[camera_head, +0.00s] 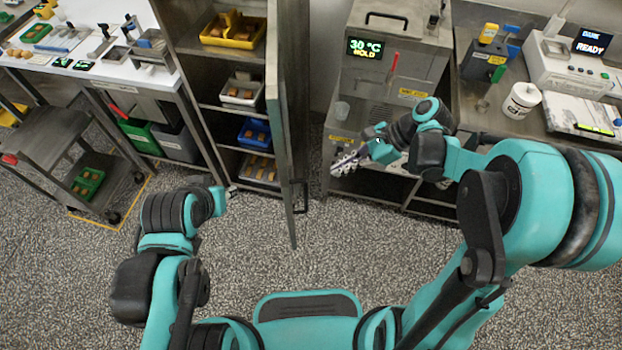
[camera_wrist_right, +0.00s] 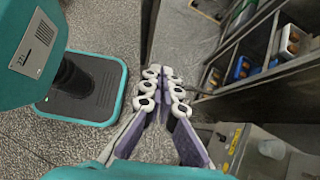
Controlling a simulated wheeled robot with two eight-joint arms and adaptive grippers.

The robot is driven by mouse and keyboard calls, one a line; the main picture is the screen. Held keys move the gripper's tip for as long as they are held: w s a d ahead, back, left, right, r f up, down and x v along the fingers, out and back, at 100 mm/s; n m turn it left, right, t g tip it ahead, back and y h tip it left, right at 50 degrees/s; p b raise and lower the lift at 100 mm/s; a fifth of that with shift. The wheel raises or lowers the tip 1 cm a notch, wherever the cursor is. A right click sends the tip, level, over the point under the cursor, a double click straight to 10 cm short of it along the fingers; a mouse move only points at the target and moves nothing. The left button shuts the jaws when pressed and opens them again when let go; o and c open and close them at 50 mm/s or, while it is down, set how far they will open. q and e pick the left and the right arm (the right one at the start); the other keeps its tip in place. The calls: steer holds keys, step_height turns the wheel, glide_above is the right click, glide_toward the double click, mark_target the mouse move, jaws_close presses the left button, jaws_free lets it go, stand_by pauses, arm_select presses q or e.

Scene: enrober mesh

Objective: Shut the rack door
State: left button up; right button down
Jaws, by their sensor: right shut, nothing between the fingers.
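The rack (camera_head: 192,60) stands at the back centre-left with its shelves in plain view. Its door (camera_head: 285,110) stands open, swung out towards me and seen almost edge-on. A dark handle (camera_head: 301,196) sits on the door's right side, low down. My right gripper (camera_head: 336,170) is to the right of the door, apart from the handle, in front of the grey machine. Its fingers are together and empty; in the right wrist view the tips (camera_wrist_right: 164,78) point towards a grey panel and dark upright edge. My left gripper (camera_head: 226,194) barely shows, left of the door; its fingers are unclear.
The grey machine (camera_head: 388,85) stands right of the door. The rack holds yellow, white and blue bins (camera_head: 254,132). A cart (camera_head: 60,150) and a white bench (camera_head: 85,45) are on the left. Speckled floor (camera_head: 255,240) in front of the rack is clear.

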steer(key=a+r+b+x, duration=0.2)
steer(key=b+x, duration=0.2)
steer(key=x, duration=0.8)
steer(key=shift+a+f+b, duration=0.15)
steer(key=shift+f+b, duration=0.05)
steer(key=shift+b, duration=0.1)
steer(key=shift+a, duration=0.1)
